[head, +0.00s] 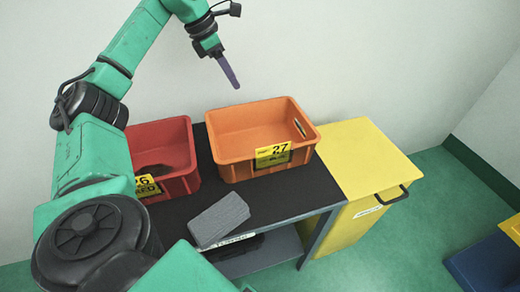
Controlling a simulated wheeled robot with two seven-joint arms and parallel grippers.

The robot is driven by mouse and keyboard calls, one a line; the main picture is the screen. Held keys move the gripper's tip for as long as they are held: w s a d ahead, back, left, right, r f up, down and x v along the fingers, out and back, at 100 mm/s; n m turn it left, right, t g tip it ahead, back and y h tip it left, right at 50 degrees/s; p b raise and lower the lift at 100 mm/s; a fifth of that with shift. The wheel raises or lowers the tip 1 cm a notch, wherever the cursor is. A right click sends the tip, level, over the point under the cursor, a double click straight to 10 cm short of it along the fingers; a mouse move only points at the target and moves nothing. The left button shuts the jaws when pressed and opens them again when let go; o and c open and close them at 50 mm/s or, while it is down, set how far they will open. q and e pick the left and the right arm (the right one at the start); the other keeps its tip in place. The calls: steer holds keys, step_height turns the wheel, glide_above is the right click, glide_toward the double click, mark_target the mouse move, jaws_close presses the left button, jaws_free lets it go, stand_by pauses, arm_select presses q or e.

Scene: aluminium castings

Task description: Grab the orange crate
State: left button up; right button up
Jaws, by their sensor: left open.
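The orange crate (235,172) stands upright on the dark table, toward its back right. It looks empty and has a yellow label with the number 27 on its front and a slot in its right wall. My left gripper (232,80) is in the air above the crate's back rim, in front of the wall, and is apart from the crate. Its fingers point down and hold nothing. They are seen nearly edge-on and overlap. My right gripper is not in view.
A red crate (180,183) with a yellow label stands just left, partly behind my left arm. A grey block (218,218) lies at the table's front edge. A yellow cabinet (362,155) adjoins the table (275,198) on the right. Blue and yellow items (487,262) are at far right.

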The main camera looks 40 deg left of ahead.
arm_select(q)
steer(key=b+x, duration=0.2)
steer(key=x, duration=1.2)
steer(key=shift+d, duration=0.2)
steer(key=shift+w+f, duration=0.2)
steer(key=shift+f, duration=0.15)
steer(key=shift+r, duration=0.1)
jaws_close()
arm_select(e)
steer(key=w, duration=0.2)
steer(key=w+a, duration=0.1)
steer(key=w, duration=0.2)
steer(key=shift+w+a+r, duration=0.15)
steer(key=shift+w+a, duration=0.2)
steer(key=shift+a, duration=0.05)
